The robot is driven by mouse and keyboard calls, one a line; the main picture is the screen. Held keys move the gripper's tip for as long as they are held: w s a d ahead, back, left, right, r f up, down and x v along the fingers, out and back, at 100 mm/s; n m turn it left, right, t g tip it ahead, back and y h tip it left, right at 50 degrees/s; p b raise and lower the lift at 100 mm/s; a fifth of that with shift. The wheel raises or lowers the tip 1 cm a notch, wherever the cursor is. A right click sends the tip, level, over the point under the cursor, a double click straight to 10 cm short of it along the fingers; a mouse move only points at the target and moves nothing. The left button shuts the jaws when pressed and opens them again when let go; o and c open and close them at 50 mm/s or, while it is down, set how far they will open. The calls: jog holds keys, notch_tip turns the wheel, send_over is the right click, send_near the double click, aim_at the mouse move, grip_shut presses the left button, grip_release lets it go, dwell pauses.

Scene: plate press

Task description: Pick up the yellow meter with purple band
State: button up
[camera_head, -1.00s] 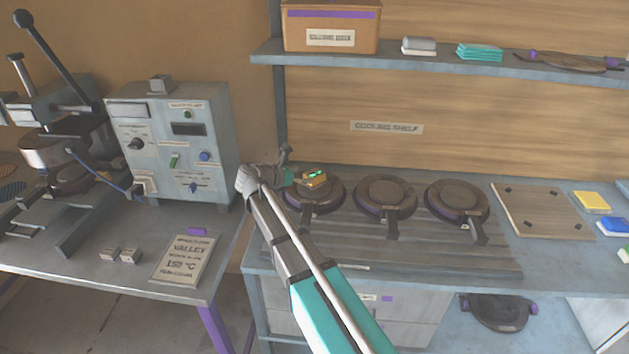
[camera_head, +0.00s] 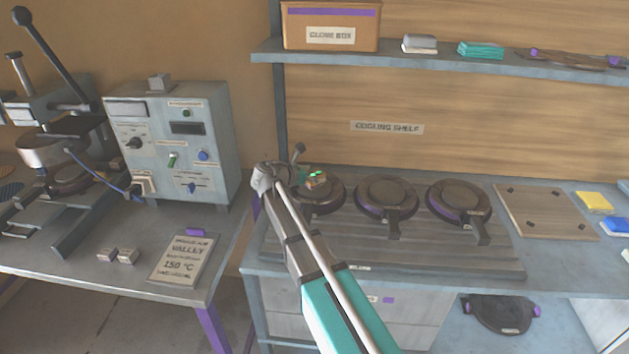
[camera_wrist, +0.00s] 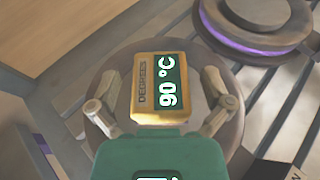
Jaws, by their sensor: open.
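The yellow meter (camera_wrist: 163,88) shows a lit green display reading "90 °C" and the word "DEGREES" in the wrist view. No purple band shows on the part of it in view. It sits on or just above the left round dark plate (camera_wrist: 190,55), and in the head view the meter (camera_head: 316,180) is small and partly behind my arm. My gripper (camera_wrist: 160,106) is open, with one finger on each side of the meter. I cannot tell whether the fingers touch it.
Two more round plates, middle (camera_head: 387,197) and right (camera_head: 459,202), stand on the slatted rack (camera_head: 350,262). A control box (camera_head: 172,145) and a press (camera_head: 55,150) stand at left. A shelf (camera_head: 440,63) runs above. A wooden board (camera_head: 545,212) lies at right.

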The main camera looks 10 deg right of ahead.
dwell(0.3)
jog(key=c, duration=1.2)
jog(key=shift+r, duration=0.2)
jog(key=shift+c, duration=0.3)
notch_tip(320, 180, up, 2)
jog(key=shift+r+p, duration=0.1)
jog(key=shift+p, duration=1.15)
jog(key=s+r+p, duration=1)
jog(key=s, duration=0.4)
jog(key=shift+r, duration=0.2)
